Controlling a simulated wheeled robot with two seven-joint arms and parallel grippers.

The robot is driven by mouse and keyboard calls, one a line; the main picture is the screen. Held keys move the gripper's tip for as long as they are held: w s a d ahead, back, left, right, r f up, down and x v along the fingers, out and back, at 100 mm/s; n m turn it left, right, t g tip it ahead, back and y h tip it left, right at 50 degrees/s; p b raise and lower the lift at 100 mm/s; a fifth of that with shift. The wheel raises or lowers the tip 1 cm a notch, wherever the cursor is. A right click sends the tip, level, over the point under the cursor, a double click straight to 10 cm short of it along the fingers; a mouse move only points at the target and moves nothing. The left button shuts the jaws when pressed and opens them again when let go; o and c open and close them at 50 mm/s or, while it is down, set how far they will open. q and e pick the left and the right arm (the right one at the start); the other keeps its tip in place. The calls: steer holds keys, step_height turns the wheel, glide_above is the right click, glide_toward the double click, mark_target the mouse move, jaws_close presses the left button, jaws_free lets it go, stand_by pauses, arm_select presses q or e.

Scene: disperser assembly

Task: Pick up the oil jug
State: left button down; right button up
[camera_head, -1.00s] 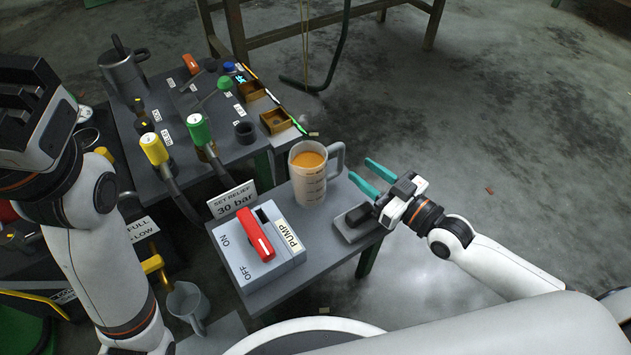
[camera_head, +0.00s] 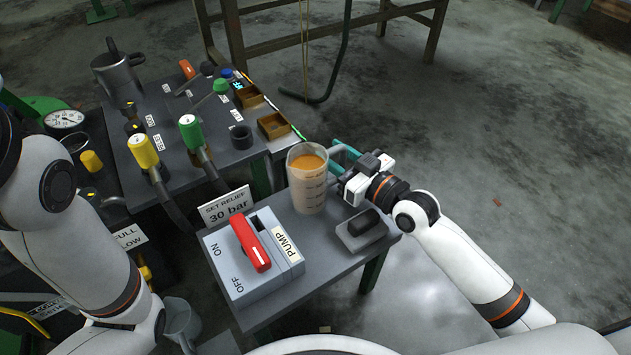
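The oil jug (camera_head: 308,186) is a clear upright cup with measuring marks and orange-brown liquid. It stands on the small grey table (camera_head: 291,219), behind the pump switch box. Its handle is on the right side and is largely hidden by my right gripper. My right gripper (camera_head: 337,155) comes from the right with its teal fingers apart at the handle, close to the jug wall. I cannot tell whether the fingers touch the handle. My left gripper is out of view; only its white arm shows at the left.
The pump box (camera_head: 252,256) with a red lever sits in front of the jug, beside a "30 bar" sign (camera_head: 228,206). A black block in a grey tray (camera_head: 360,233) lies below my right gripper. A valve bench (camera_head: 203,110) with a metal can stands behind left.

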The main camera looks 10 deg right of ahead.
steer(key=shift+c, duration=0.6)
jaws_close()
steer(key=shift+r, duration=0.1)
steer(key=shift+r, duration=0.1)
